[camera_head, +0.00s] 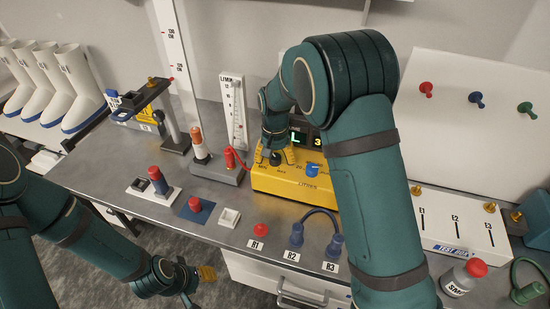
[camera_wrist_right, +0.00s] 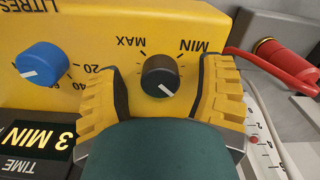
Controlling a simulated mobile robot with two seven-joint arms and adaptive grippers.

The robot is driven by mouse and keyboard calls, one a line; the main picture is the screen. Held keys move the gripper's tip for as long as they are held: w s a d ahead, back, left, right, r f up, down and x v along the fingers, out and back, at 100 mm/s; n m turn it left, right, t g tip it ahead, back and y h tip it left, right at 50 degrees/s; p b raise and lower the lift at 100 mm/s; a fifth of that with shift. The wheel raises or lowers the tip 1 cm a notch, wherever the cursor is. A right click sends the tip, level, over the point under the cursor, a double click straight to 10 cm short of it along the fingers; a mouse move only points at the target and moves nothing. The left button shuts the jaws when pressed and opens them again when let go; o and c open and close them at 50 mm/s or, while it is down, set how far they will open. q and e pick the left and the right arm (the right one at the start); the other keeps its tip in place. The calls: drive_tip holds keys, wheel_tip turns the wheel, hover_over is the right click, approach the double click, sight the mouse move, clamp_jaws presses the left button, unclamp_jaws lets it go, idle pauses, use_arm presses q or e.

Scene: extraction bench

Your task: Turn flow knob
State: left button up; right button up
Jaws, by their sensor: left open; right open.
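The yellow pump box (camera_head: 300,186) stands on the bench. Its black knob (camera_wrist_right: 160,76), between MIN and MAX labels, has a white pointer line tilted toward the lower right of the right wrist view; no FLOW label is readable. My right gripper (camera_wrist_right: 163,90) is open, its yellow fingers on either side of the black knob with visible gaps. In the head view this gripper (camera_head: 276,155) is at the left part of the box, partly hidden by my arm. My left gripper (camera_head: 200,284) is open and empty at the lower left, off the bench front.
A blue knob (camera_wrist_right: 43,64) with a LITRES scale sits beside the black one. A red hose (camera_wrist_right: 275,68) runs close to the box. The gauge tube stand (camera_head: 233,115), red-topped bottle (camera_head: 463,277) and blue cable (camera_head: 322,222) stand around.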

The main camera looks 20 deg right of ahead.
sight(275, 158)
wheel_tip(275, 158, up, 12)
idle(0.4)
drive_tip(key=shift+f, duration=0.15)
